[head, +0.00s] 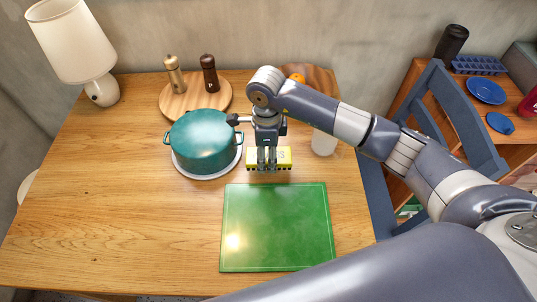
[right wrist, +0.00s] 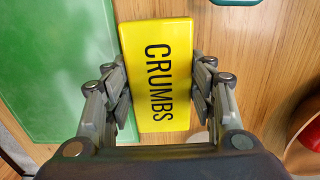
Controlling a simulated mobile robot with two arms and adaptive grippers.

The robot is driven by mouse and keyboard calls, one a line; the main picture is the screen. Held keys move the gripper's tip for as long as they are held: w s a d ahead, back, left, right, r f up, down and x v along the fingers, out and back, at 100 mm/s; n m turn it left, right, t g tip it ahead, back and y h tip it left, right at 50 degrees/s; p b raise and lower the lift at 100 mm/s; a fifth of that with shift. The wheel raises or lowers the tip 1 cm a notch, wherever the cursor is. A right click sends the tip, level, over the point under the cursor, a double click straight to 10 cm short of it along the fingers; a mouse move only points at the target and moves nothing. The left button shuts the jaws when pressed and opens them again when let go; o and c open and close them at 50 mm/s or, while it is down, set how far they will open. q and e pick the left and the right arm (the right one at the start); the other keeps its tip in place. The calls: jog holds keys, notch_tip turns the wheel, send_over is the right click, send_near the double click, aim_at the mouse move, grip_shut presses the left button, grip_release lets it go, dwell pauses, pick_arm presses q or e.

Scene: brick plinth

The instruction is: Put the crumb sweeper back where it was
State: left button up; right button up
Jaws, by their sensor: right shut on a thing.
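The crumb sweeper (head: 285,156) is a yellow block marked CRUMBS with dark bristles below. In the head view it is at the far edge of the green board (head: 276,230), to the right of the teal pot (head: 205,140). My right gripper (head: 267,157) points down and is shut on it. The right wrist view shows the sweeper (right wrist: 157,65) between both fingers of my gripper (right wrist: 158,85). I cannot tell whether its bristles touch the table. My left gripper is not in view.
The pot stands on a white plate (head: 230,169). Behind are a round wooden board (head: 194,105) with two mills and a lamp (head: 75,45). A white cup (head: 323,144) stands to the right. A blue chair (head: 455,120) is beyond the right edge. The table's left part (head: 110,190) is clear.

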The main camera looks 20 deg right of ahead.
jog(key=shift+w+d, duration=0.35)
jog(key=shift+w, duration=0.15)
notch_tip(320, 180, down, 3)
jog(key=shift+w+f+p, duration=0.1)
jog(key=shift+p, duration=0.5)
jog(key=shift+f, duration=0.2)
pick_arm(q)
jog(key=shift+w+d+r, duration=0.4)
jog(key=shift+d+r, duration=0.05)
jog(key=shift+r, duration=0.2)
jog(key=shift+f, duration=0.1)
pick_arm(e)
jog(key=shift+f, duration=0.1)
jog(key=shift+f+b, duration=0.15)
jog(key=shift+b, duration=0.15)
jog(key=o, duration=1)
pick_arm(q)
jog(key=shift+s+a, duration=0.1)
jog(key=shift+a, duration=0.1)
